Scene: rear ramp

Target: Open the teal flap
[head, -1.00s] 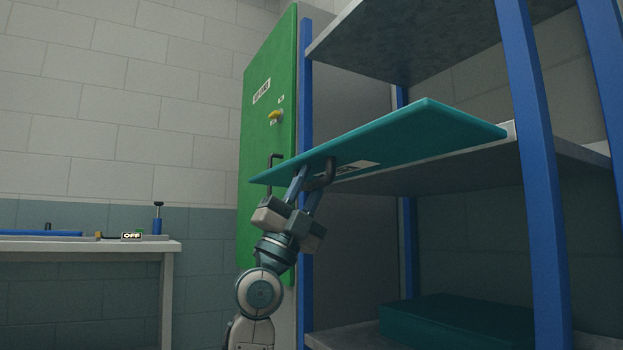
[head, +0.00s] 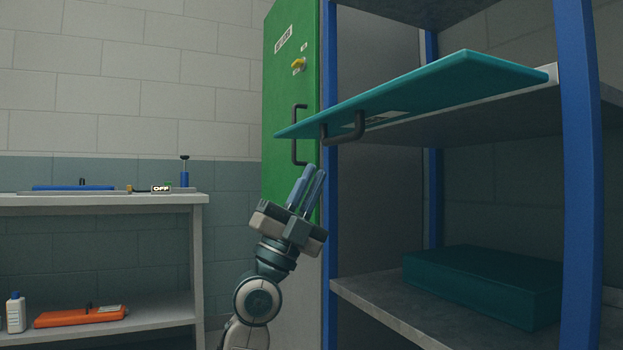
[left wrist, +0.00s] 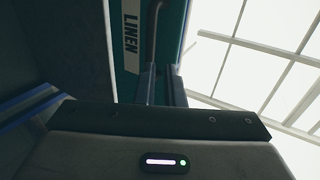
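The teal flap (head: 430,90) is swung up and stands out nearly level from the blue-posted shelf unit, its near end slightly lower. Its dark handle (head: 357,128) hangs on the underside beside a white label. My right gripper is out of view.
A green door (head: 290,100) with a dark handle and yellow knob stands behind my left gripper. A dark teal box (head: 480,285) lies on the lower shelf. A bench (head: 100,200) at left holds a blue item and an "OFF" sign; an orange case (head: 80,316) is below.

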